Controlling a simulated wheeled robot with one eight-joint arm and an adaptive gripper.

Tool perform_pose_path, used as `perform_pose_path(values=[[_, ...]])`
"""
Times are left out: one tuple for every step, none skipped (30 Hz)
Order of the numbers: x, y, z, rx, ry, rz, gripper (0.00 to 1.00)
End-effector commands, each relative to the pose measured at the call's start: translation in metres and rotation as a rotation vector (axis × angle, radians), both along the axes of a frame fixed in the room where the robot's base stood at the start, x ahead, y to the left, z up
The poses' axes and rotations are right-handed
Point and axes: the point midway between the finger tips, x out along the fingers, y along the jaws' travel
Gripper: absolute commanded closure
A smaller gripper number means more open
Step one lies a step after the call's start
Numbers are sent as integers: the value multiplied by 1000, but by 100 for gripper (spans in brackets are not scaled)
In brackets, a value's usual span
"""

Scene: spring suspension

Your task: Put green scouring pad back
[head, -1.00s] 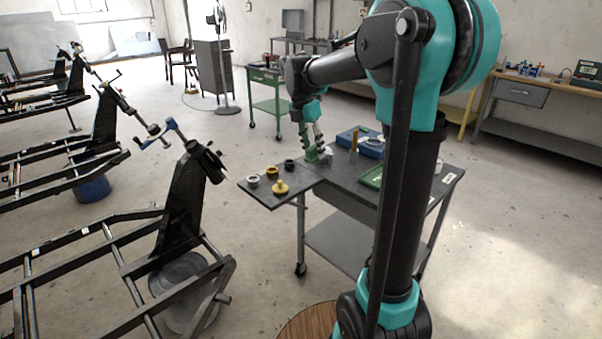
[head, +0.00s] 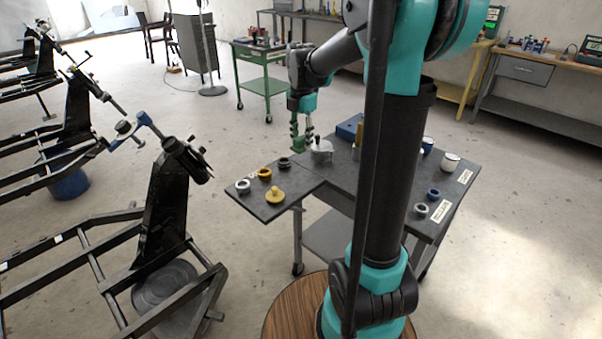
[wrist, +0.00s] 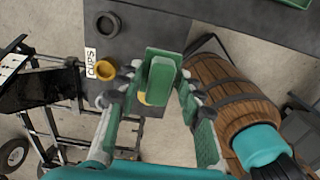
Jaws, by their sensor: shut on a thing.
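The green scouring pad (wrist: 161,78) stands between the fingers of my gripper (wrist: 160,72) in the wrist view, one finger on each side. My gripper is shut on it. In the head view my gripper (head: 301,139) points down above the table, left of a grey lidded piece, with the pad (head: 298,145) showing small and green at its fingertips. In the wrist view the pad partly hides a yellow piece (wrist: 144,98) below it. Whether the pad touches the tabletop is hard to tell.
The grey table (head: 300,178) carries a white ring (head: 243,186), an orange ring (head: 265,174), a dark ring (head: 284,162) and a yellow knobbed piece (head: 275,196) at left. A grey lidded piece (head: 321,151) and blue box (head: 348,127) stand behind. A "CUPS" label (wrist: 91,62) lies near the edge.

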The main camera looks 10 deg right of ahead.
Motion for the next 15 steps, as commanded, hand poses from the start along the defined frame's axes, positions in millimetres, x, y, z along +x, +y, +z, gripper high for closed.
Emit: perform_pose_path(values=[[0, 0, -13, 0, 0, 0, 86], [0, 0, -20, 0, 0, 0, 86], [1, 0, -30, 0, 0, 0, 86], [0, 0, -37, 0, 0, 0, 86], [0, 0, -45, 0, 0, 0, 86], [0, 0, -54, 0, 0, 0, 86], [0, 0, -61, 0, 0, 0, 86], [0, 0, -67, 0, 0, 0, 86], [0, 0, -74, 0, 0, 0, 86], [0, 0, -79, 0, 0, 0, 86], [0, 0, -83, 0, 0, 0, 86], [0, 0, -88, 0, 0, 0, 86], [0, 0, -90, 0, 0, 0, 86], [0, 0, -92, 0, 0, 0, 86], [0, 0, -95, 0, 0, 0, 86]])
